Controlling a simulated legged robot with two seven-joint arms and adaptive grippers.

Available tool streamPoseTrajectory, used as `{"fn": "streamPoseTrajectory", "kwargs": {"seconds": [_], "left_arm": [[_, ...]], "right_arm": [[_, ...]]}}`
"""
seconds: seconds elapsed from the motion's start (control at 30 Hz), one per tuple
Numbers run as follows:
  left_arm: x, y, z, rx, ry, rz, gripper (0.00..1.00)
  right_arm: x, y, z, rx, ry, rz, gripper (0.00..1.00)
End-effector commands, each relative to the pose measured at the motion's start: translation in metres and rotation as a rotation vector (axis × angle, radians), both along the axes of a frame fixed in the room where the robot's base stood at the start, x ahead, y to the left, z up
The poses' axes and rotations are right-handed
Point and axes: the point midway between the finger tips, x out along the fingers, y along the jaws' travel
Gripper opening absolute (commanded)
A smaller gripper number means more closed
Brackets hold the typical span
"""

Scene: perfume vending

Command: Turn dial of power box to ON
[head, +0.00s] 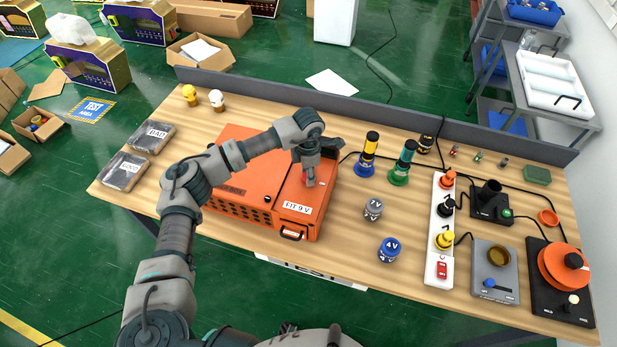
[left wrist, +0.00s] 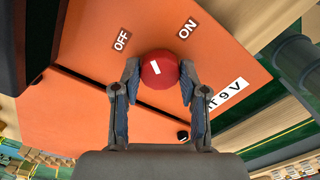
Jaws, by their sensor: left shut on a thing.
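The orange power box (head: 230,190) sits on the wooden table, with a "FIT 9 V" label on its top. Its round red dial (left wrist: 160,69) shows in the left wrist view, below and between the OFF label (left wrist: 121,40) and the ON label (left wrist: 187,28). A short white mark on the dial lies left of its centre, on the OFF side. My left gripper (head: 309,182) points down at the box top. In the left wrist view its fingers (left wrist: 160,78) are shut on the dial from both sides. In the head view the gripper largely hides the dial. My right gripper is not seen.
Blue (head: 367,155) and green (head: 403,163) bottles stand right of the box. Grey (head: 373,209) and blue (head: 389,249) voltage cylinders stand in front of them. A white power strip (head: 435,225) and devices fill the table's right side. Dark packs (head: 124,171) lie at left.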

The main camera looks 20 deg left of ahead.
Motion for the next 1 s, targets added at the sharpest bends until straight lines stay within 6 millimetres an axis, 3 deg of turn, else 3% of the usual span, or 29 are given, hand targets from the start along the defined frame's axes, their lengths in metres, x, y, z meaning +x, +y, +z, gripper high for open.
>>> {"fn": "streamPoseTrajectory", "kwargs": {"seconds": [0.57, 0.7, 1.0], "left_arm": [[0.001, 0.001, -0.002, 0.001, -0.004, -0.542, 0.08], [0.001, 0.001, -0.002, 0.000, -0.003, -0.664, 0.08], [0.001, 0.001, -0.001, 0.001, -0.004, -0.862, 0.08]], "right_arm": [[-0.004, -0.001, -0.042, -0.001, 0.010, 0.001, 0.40], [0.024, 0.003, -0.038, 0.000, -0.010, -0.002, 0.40], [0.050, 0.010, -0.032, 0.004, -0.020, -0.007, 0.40]]}}
